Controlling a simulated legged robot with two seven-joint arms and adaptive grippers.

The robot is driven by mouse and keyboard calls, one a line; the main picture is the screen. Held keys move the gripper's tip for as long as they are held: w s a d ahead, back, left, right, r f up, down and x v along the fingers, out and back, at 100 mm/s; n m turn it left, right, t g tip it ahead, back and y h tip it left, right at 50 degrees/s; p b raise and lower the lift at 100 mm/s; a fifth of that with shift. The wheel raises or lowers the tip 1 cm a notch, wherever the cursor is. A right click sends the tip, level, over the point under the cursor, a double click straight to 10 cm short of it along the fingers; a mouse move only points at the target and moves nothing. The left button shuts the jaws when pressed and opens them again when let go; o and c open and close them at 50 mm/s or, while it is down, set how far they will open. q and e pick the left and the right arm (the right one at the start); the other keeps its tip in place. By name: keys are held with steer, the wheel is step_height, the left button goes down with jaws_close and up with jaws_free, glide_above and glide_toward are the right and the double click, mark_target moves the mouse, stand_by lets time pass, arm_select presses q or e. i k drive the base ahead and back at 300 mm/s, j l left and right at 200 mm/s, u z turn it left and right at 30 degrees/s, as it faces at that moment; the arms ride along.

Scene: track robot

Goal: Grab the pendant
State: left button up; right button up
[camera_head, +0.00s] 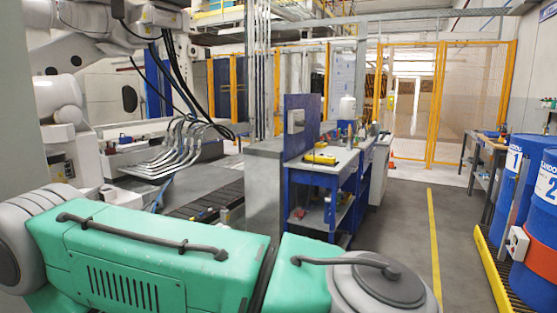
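I cannot tell for certain which thing is the pendant. A small yellow device with dark parts (320,158) lies on top of the blue workbench (316,181) near the middle of the view and could be it. A grey box (296,120) is mounted on the upright blue panel behind the bench's left side. Neither of my grippers is in view.
A grey cabinet (263,190) stands left of the bench. Blue drums (515,180) stand on a yellow-edged pallet at the right. Grey floor with a yellow line (433,235) is clear between bench and drums. Yellow-framed fencing (440,105) closes the back.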

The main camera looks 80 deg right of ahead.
mark_target(324, 159)
steer(key=z, duration=2.85)
steer(key=i+l, duration=0.15)
steer(key=i, duration=0.45)
steer(key=i+l, duration=0.15)
steer(key=i, duration=0.45)
steer(key=i+l, duration=0.1)
steer(key=i, duration=0.45)
